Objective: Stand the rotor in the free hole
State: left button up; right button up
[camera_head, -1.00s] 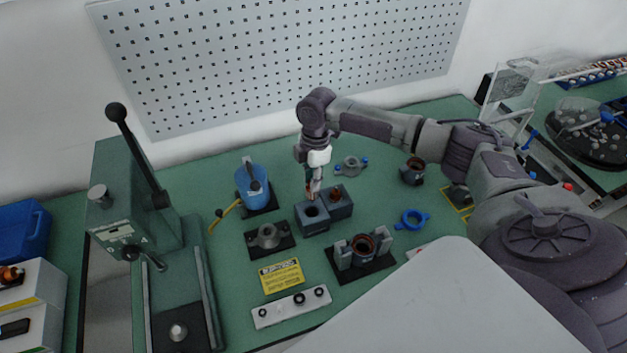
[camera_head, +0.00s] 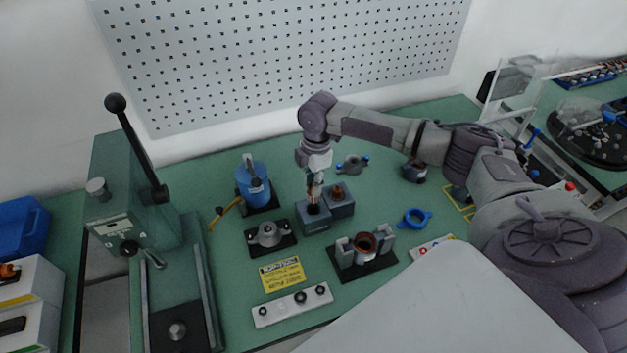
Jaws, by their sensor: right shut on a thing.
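My right gripper (camera_head: 314,183) points down over the grey two-hole block (camera_head: 315,226) near the middle of the bench. It is shut on the rotor (camera_head: 314,197), a small part with a coppery section, mostly covered by the fingers. The rotor is upright over the front-left hole, its lower end at or just inside the hole mouth; I cannot tell how deep. The other hole, behind and to the right, holds another copper-coloured rotor (camera_head: 338,190). My left gripper is not in view.
A blue device (camera_head: 252,186) and a black-based metal fixture (camera_head: 268,234) stand left of the block. A copper-wound stator (camera_head: 364,243) sits in a holder in front. A green press (camera_head: 125,205) stands at far left. A blue ring (camera_head: 413,218) lies right.

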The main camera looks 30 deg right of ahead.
aim_at(313, 199)
jog(key=shift+a, duration=0.1)
dwell(0.4)
jog(key=shift+f, duration=0.1)
jog(key=shift+f+b, duration=0.65)
jog(key=shift+f, duration=1.15)
jog(key=shift+f+b, duration=0.75)
jog(key=shift+f, duration=0.7)
jog(key=o, duration=1)
